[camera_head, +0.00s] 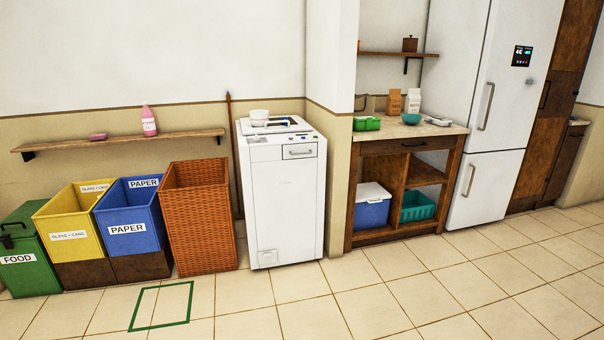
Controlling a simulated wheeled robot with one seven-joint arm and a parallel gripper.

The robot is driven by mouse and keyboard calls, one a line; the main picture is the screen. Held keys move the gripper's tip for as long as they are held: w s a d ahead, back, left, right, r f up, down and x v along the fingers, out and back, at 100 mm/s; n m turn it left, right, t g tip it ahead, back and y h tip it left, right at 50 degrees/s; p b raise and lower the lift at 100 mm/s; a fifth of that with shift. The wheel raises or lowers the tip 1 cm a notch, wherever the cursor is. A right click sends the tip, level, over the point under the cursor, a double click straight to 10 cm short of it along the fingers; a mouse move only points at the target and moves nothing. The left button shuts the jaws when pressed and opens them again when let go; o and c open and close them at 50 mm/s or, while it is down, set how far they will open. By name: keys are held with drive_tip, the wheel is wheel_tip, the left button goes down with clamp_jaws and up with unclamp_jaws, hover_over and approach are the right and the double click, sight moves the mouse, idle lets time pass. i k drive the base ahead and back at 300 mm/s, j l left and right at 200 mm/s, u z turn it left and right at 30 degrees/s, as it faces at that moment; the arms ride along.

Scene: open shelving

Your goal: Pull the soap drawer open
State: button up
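A white washing machine (286,200) stands against the wall in the middle of the head view. A small drawer front with a dark handle (301,153) sits at the upper right of its front face and looks closed. It seems to be the soap drawer, though no label can be read. My gripper is not in view.
A wicker basket (200,215) and blue (130,220), yellow (68,225) and green (28,250) bins stand left of the machine. A wall shelf (120,142) holds a pink bottle (149,123). A wooden counter (405,145) and fridge (485,110) stand right. The tiled floor in front is clear.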

sight(307, 149)
drive_tip(key=i, duration=1.95)
drive_tip(key=i+l+u, duration=0.1)
drive_tip(key=i+u, duration=0.25)
drive_tip(key=i, duration=0.2)
drive_tip(key=i+l+u, duration=0.3)
drive_tip(key=i, duration=0.3)
drive_tip(key=i+l+u, duration=0.35)
drive_tip(key=i, duration=0.15)
